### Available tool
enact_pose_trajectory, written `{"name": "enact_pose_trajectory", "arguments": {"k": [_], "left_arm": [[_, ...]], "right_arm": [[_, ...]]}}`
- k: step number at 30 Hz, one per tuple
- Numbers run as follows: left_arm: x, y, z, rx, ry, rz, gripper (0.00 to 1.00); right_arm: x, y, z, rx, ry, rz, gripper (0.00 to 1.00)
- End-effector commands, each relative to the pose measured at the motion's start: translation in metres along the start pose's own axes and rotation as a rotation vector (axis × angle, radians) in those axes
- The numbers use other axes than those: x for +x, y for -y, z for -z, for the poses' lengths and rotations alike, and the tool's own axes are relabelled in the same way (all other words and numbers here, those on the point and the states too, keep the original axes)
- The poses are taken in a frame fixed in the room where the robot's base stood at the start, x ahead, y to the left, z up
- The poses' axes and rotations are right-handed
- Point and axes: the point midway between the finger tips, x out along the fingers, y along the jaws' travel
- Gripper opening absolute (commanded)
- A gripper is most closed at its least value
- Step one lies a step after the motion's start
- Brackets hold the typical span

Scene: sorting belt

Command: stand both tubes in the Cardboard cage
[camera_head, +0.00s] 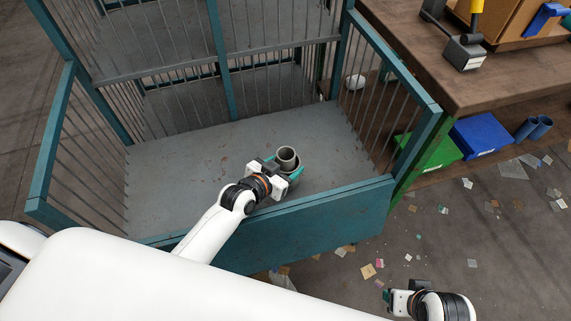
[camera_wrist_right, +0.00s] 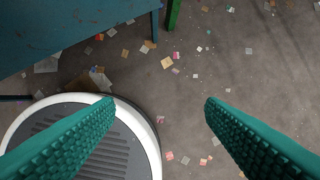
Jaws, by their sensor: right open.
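The Cardboard cage is a blue-green barred frame (camera_head: 330,220) with a grey floor, filling the middle of the head view. A grey tube (camera_head: 287,155) stands roughly upright inside its near side, open end up. My left gripper (camera_head: 284,166) reaches over the front panel, with teal fingers on either side of the tube; I cannot tell whether they press on it. Its lower end is partly hidden by the gripper. My right gripper (camera_head: 388,296) is outside the cage at lower right; in the right wrist view (camera_wrist_right: 158,103) it is open and empty above the floor. No second grey tube is distinguishable.
A wooden bench (camera_head: 420,70) stands at right. A green bin (camera_head: 430,150), a blue bin (camera_head: 480,135) and two blue cylinders (camera_head: 533,127) are low beside it. Scraps litter the floor. Most of the cage floor (camera_head: 190,165) is clear.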

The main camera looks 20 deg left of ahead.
Motion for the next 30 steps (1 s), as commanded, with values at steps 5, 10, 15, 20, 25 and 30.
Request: {"name": "enact_pose_trajectory", "arguments": {"k": [5, 10, 15, 20, 25, 30], "left_arm": [[0.000, 0.000, 0.000, 0.000, 0.000, 0.000, 0.83], [0.000, 0.000, 0.000, 0.000, 0.000, 0.000, 0.83], [-0.002, 0.000, -0.005, -0.001, 0.002, 0.000, 0.83], [-0.029, 0.000, -0.004, 0.001, -0.002, -0.001, 0.83], [-0.068, 0.000, -0.005, 0.002, -0.002, 0.001, 0.83], [-0.100, 0.000, -0.004, 0.001, -0.003, 0.000, 0.83]], "right_arm": [[-0.001, 0.000, 0.000, 0.000, 0.001, 0.000, 0.64], [-0.001, 0.000, 0.000, 0.001, 0.001, 0.001, 0.64], [-0.002, 0.000, -0.001, 0.001, 0.004, 0.000, 0.64], [0.027, -0.001, 0.004, -0.003, -0.017, -0.003, 0.64], [0.058, -0.003, 0.014, -0.005, -0.035, -0.006, 0.64], [0.081, -0.004, 0.023, -0.007, -0.046, -0.008, 0.64]]}}
